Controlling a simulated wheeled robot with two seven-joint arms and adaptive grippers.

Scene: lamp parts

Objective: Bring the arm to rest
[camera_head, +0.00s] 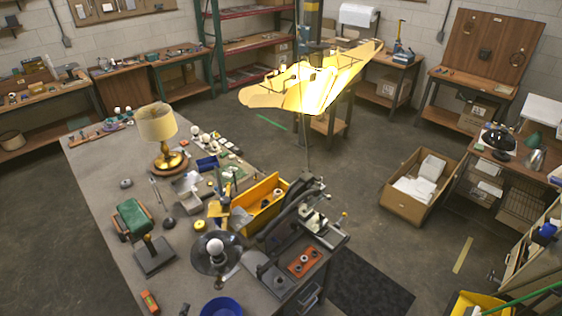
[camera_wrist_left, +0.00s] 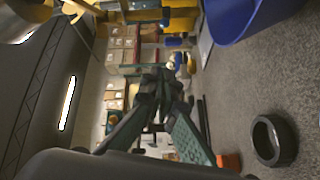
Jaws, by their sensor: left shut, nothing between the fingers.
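My left gripper (camera_wrist_left: 162,82) shows in the left wrist view, its two dark fingers meeting at the tips with nothing between them. It is apart from the grey workbench top (camera_wrist_left: 235,95), which stands sideways at the right of that view. I cannot make out this gripper in the head view. My right gripper is in neither view. On the workbench (camera_head: 100,170), a brass table lamp (camera_head: 157,125) with a cream shade stands upright at the far end.
A blue bin (camera_wrist_left: 245,18), a black ring (camera_wrist_left: 274,140) and an orange item (camera_wrist_left: 228,160) lie near my left gripper. A bulb on a dark round base (camera_head: 210,262), a yellow bin (camera_head: 262,203) and a green-topped tool (camera_head: 132,216) crowd the bench.

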